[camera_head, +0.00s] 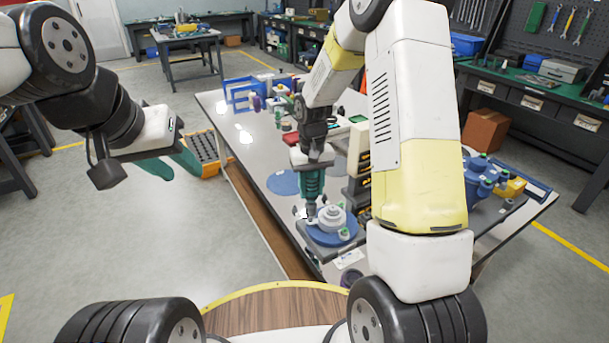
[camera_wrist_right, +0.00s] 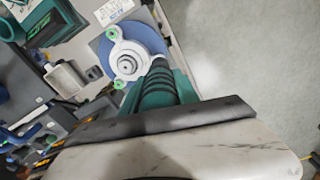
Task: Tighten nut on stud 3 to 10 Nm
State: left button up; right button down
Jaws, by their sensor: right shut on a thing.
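My right gripper (camera_head: 312,155) is shut on a green and black tool (camera_head: 312,182), held upright with its lower end down at the left of a grey flange (camera_head: 332,216). In the right wrist view the tool (camera_wrist_right: 165,85) reaches to the flange's (camera_wrist_right: 126,62) edge. Green nuts show on two other flange lugs, upper (camera_wrist_right: 111,33) and lower (camera_wrist_right: 117,85). The stud at the tool's tip is hidden, and contact cannot be told.
The grey table (camera_head: 258,155) carries a blue flat disc (camera_head: 284,182), a blue rack (camera_head: 240,95) at the back and a blue fixture (camera_head: 483,178) on the right. My right arm hides the table's middle.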

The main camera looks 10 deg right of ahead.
jog(key=shift+f, duration=1.2)
dwell(1.8)
jog(key=shift+r, duration=2.55)
